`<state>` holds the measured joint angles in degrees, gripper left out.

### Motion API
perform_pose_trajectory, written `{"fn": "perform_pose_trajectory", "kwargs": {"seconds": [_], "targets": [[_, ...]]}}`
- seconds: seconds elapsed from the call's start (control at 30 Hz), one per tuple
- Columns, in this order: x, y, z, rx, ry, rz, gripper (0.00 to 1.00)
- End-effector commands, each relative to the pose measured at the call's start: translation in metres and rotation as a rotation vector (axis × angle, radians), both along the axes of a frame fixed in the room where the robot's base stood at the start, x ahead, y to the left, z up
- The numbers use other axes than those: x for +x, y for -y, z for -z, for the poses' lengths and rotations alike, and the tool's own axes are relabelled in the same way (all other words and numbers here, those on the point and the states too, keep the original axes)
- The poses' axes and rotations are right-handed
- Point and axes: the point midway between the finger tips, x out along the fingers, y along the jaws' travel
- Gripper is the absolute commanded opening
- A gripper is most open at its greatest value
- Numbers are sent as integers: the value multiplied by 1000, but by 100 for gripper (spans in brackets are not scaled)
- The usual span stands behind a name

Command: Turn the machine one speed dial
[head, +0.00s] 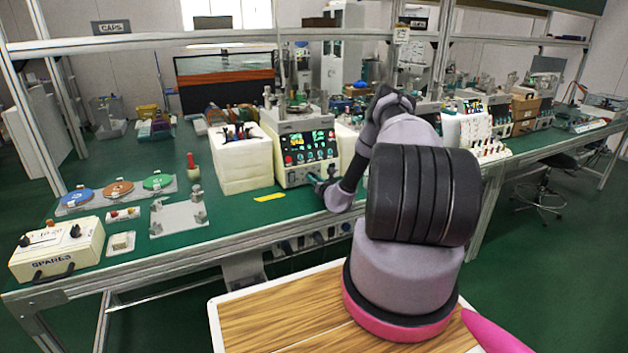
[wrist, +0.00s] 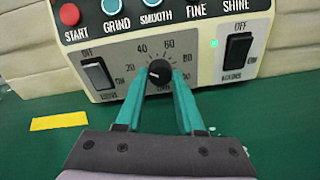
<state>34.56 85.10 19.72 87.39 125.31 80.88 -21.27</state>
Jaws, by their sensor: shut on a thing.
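The speed dial (wrist: 159,70) is a small black knob on a grey panel in the wrist view, with printed numbers around it. A small white mark shows on the knob's left part. The dial is on the front of a cream machine (wrist: 208,22), which also stands on the green bench in the head view (head: 291,174). My gripper (wrist: 160,82) has its two teal fingers shut on the dial, one at each side. In the head view my gripper (head: 319,184) is at the machine's lower front, and the dial is hidden there.
Black rocker switches flank the dial at left (wrist: 97,73) and right (wrist: 237,50). A red START button (wrist: 69,14) is above. A yellow strip (wrist: 59,121) lies on the bench at left. A white foam block (head: 241,165) stands left of the machine.

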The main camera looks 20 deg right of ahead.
Motion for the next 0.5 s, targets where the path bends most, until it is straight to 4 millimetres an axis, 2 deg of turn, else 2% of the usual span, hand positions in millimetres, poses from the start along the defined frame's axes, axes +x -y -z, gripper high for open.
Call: {"fn": "perform_pose_trajectory", "kwargs": {"seconds": [0.5], "targets": [[0, 2, 0, 491, -17, 2, 0]]}}
